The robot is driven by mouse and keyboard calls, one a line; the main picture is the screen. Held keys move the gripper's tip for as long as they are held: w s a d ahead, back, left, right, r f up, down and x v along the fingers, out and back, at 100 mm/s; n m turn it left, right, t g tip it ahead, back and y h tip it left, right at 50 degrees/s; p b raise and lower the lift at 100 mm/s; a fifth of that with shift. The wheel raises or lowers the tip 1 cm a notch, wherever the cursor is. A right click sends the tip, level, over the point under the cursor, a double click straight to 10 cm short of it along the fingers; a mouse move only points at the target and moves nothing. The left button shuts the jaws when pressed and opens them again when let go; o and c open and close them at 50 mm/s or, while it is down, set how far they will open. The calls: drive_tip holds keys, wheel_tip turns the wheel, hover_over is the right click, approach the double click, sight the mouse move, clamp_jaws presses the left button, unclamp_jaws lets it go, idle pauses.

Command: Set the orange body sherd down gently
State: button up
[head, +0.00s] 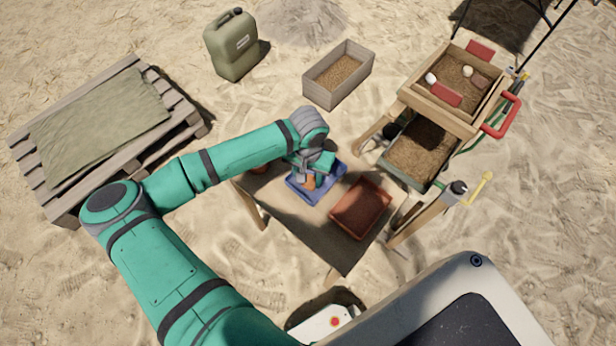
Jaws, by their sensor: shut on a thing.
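The orange body sherd (310,183) is held at the tips of my gripper (306,178), over the blue tray (329,184) on the small table (338,254). My gripper is shut on the sherd and points down. I cannot tell whether the sherd touches the tray floor. My arm's end hides the back left part of the tray.
A reddish tray (362,207) sits right of the blue tray. A sieve (452,88) with sherds stands over a wheelbarrow (420,152) at right. A wooden box (338,75), a green jerrycan (232,45) and a pallet (62,187) stand farther off.

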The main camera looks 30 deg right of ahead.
drive_tip(key=shift+f, duration=0.3)
drive_tip(key=o, duration=1)
drive_tip(key=shift+o, duration=0.2)
wheel_tip(320, 180, up, 12)
